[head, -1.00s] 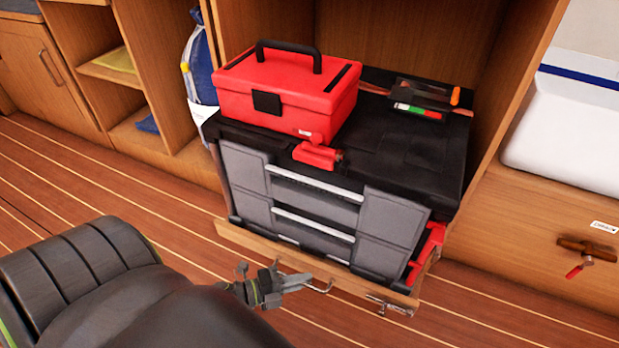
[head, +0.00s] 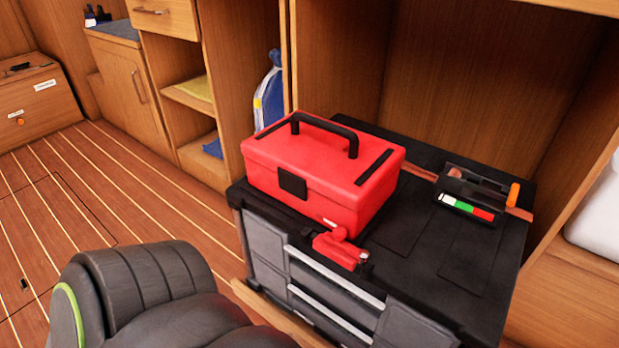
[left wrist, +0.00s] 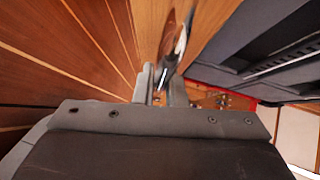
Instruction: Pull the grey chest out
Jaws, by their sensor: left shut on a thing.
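The grey chest (head: 265,245) has a black top and grey drawer fronts with silver strips. It sits in an open wooden bay, its lower part cut off by the frame. A wooden strip (head: 270,315) runs along its foot. In the left wrist view, the chest's dark front (left wrist: 285,45) is at upper right. My left gripper (left wrist: 160,88) is shut on a blurred shiny metal handle (left wrist: 178,42) by the wooden board below the chest. In the head view, only my left arm shows at lower left; the gripper is out of frame. My right gripper is not in view.
A red toolbox (head: 325,180) and a small black tray (head: 475,197) with colored items rest on the chest. Wooden shelves stand left. The striped floor (head: 100,190) at left is clear.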

